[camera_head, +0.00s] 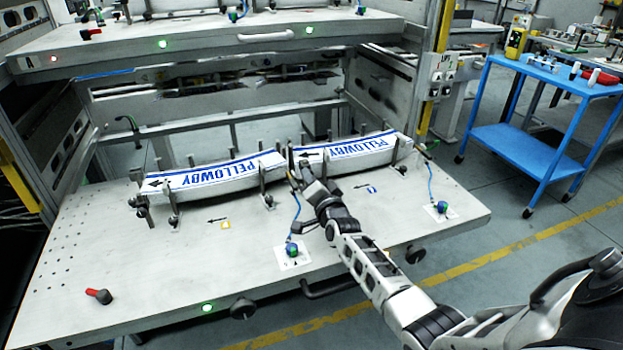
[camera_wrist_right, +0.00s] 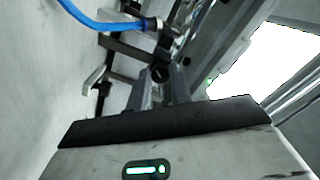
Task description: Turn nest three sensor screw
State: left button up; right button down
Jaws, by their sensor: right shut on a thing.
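My right gripper (camera_head: 302,180) reaches in at the middle of the white table, between two label stacks. In the right wrist view its two fingers (camera_wrist_right: 163,88) are shut on a small dark round part, seemingly a screw (camera_wrist_right: 160,73), just below a sensor fitting (camera_wrist_right: 151,23) with a blue cable (camera_wrist_right: 95,20). The left label stack (camera_head: 215,175) and right label stack (camera_head: 350,150) are white with blue PELLOWBY print and lie between upright posts. No nest number is readable. The gripper hides the screw in the head view. My left gripper is not in view.
A blue cable (camera_head: 297,212) runs down to a connector (camera_head: 291,249) on the table. Another connector (camera_head: 441,207) sits at the right. A red-handled part (camera_head: 99,296) lies front left. An upper shelf (camera_head: 225,42) overhangs behind. A blue cart (camera_head: 535,150) stands right.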

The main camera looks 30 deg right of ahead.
jog(key=shift+n, duration=1)
jog(key=c, duration=1.3)
grip_release()
jog(key=shift+o, duration=0.2)
jog(key=p+v, duration=0.1)
jog(key=v, duration=1.5)
jog(key=shift+a, duration=0.1)
jog(key=shift+a, duration=0.1)
